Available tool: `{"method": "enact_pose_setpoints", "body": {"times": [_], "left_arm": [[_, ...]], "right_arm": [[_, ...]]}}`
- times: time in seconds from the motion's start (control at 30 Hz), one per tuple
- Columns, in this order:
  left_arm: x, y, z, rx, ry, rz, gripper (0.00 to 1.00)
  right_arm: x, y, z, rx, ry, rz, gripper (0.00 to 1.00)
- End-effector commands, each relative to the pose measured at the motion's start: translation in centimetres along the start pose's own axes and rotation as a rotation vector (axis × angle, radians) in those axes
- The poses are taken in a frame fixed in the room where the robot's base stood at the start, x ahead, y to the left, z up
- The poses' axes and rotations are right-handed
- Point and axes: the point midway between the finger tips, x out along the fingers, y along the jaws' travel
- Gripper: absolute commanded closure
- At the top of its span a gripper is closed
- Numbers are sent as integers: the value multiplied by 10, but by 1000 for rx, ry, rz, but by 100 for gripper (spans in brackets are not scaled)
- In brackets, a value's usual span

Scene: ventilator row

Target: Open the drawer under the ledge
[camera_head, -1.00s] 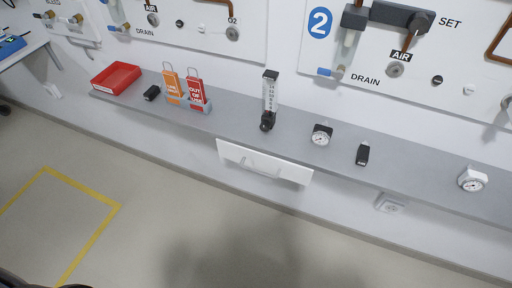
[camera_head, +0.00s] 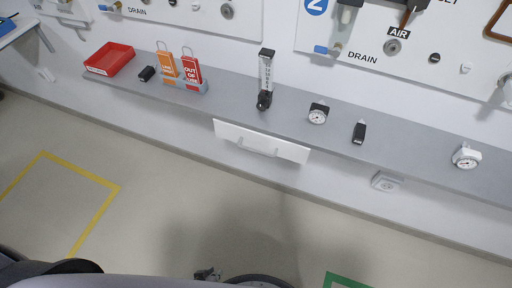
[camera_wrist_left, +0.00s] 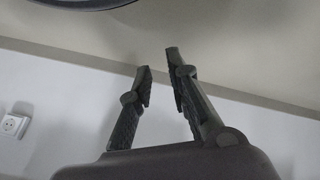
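The drawer (camera_head: 225,131) has a white front and hangs under the grey ledge, in the middle of the head view. It looks closed. Its pale bar handle (camera_head: 258,151) runs along the front. My left gripper (camera_head: 208,274) shows small and dark at the bottom edge of the head view, well below and apart from the drawer. In the left wrist view my left gripper (camera_wrist_left: 159,60) has its two dark fingers apart with nothing between them. The drawer does not show in the left wrist view. My right gripper is not in view.
The ledge (camera_head: 225,95) carries a red tray (camera_head: 109,59), orange and red tags, a flowmeter (camera_head: 265,78), gauges and small black items. A wall socket (camera_head: 386,182) sits below the ledge and also shows in the left wrist view (camera_wrist_left: 13,124). The floor before the drawer is clear.

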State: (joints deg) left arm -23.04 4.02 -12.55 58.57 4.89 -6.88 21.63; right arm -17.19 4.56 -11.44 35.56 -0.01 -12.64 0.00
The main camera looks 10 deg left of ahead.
Motion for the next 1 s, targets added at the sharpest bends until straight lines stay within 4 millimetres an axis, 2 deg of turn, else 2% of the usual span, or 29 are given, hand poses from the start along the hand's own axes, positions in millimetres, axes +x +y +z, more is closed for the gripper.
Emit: {"method": "enact_pose_setpoints", "body": {"times": [0.03, 0.1, 0.17, 0.2, 0.3, 0.4, 0.5, 0.6, 0.67, 0.83, 1.0], "left_arm": [[-14, 28, -34, -109, 85, 61, 84], [-37, 63, -81, -277, 192, 159, 84], [-62, 91, -120, -421, 272, 254, 84], [-81, 107, -145, -513, 318, 320, 84], [-132, 140, -199, -717, 406, 484, 84], [-176, 161, -237, -868, 457, 622, 84], [-207, 172, -259, -962, 481, 715, 84], [-220, 178, -270, -1005, 490, 760, 84], [-221, 179, -274, -1013, 491, 769, 84], [-207, 187, -291, -1011, 495, 771, 84], [-183, 200, -316, -1010, 494, 770, 84]], "right_arm": [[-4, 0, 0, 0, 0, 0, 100], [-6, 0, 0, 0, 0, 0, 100], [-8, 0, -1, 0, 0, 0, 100], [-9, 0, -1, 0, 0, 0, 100], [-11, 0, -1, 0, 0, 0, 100], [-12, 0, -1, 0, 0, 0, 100], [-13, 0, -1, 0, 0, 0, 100], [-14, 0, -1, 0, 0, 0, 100], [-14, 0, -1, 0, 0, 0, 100], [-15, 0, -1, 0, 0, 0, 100], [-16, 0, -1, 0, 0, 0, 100]]}}
